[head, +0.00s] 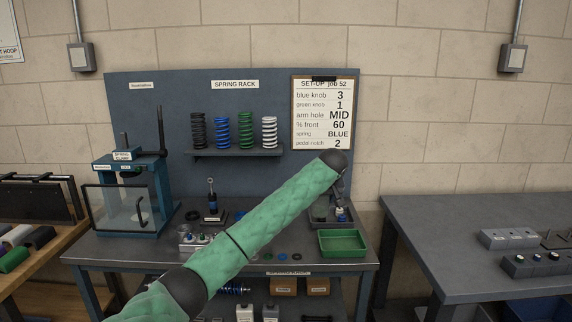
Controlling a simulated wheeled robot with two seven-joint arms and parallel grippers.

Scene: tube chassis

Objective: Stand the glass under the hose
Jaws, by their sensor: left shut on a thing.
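My left arm comes in from the lower left in a green padded sleeve and reaches over the bench. My left gripper (338,190) is at its far end, above the dark tray at the right of the bench. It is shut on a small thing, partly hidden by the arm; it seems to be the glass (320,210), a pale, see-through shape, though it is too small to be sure. I cannot make out a hose. My right gripper is not in view.
A green tray (342,243) lies at the bench's right front. A shelf (236,152) holds several springs, beside a set-up board (322,112). A grey table (450,215) stands at right, its near-left top bare.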

